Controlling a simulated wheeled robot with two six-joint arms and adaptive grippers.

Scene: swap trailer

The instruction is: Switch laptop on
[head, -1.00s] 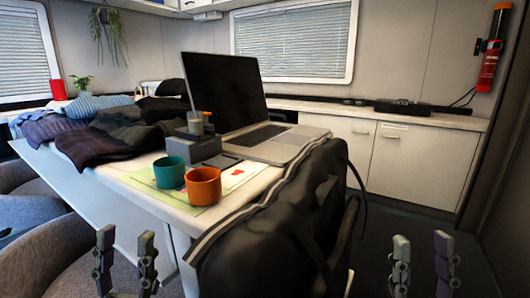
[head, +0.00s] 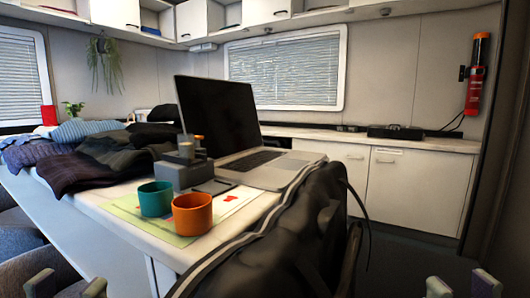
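The laptop (head: 225,118) stands open on the white table, with a dark screen. Its keyboard faces right, and its near side is partly hidden by a grey box and a black bag. My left gripper (head: 68,287) is at the bottom left edge of the head view, below and in front of the table. My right gripper (head: 463,288) is at the bottom right edge, over the floor side. Only the fingertips of both show. The fingers of each stand apart with nothing visible between them. Both are far from the laptop.
A black bag (head: 300,230) hangs over the table's near right side, between me and the laptop. A teal cup (head: 156,198), an orange cup (head: 192,214) and a grey box (head: 180,172) stand before the laptop. Clothes (head: 85,160) cover the table's left. Floor at right looks clear.

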